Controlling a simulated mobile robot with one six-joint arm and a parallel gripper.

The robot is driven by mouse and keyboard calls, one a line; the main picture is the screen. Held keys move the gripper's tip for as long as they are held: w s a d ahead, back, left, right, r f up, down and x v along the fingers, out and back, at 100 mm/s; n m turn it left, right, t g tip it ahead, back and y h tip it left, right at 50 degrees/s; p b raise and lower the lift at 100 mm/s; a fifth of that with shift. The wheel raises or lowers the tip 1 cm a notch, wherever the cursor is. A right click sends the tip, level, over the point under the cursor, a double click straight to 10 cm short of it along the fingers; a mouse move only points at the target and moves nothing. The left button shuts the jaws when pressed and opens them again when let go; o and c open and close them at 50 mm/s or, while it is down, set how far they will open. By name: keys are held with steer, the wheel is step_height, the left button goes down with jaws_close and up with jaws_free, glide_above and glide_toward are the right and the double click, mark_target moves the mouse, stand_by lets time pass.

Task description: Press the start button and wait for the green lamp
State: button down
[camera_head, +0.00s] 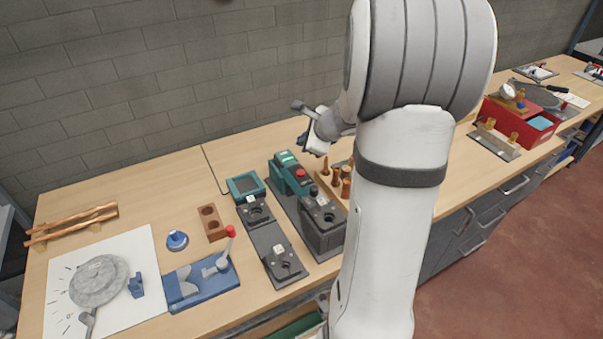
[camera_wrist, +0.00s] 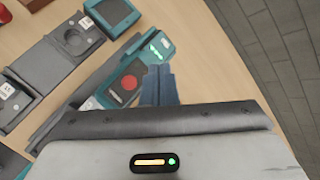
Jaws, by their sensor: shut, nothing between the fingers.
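A teal control box (camera_head: 290,172) stands on the bench; it also shows in the wrist view (camera_wrist: 113,97). It carries a round red button (camera_wrist: 129,83) and, near its end, a bright green patch with pale marks (camera_wrist: 157,47). I cannot tell whether that patch is the start button or a lamp, nor whether it is lit. My gripper (camera_wrist: 158,68) is shut and empty, its blue-grey fingertips over the box between the red button and the green patch. I cannot tell whether they touch it. In the head view my wrist is above and right of the box, largely behind my arm.
A teal-framed screen (camera_head: 246,186) and grey plate (camera_head: 268,245) lie left. A blue fixture with red-tipped lever (camera_head: 203,283) is farther left. A brick wall is behind.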

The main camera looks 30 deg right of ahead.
steer(key=b, duration=0.6)
glide_above(304, 174)
step_height(304, 174, down, 7)
steer(key=shift+f, duration=0.1)
steer(key=shift+f+b, duration=0.3)
steer(key=shift+f, duration=0.1)
steer(key=shift+f, duration=0.1)
stand_by(1.2)
steer(key=shift+f+b, duration=0.35)
steer(key=shift+b, duration=0.2)
steer(key=shift+f+b, duration=0.4)
steer(key=shift+b, duration=0.05)
stand_by(0.5)
steer(key=shift+r, duration=0.1)
steer(key=shift+r+p, duration=0.65)
steer(key=shift+r, duration=0.1)
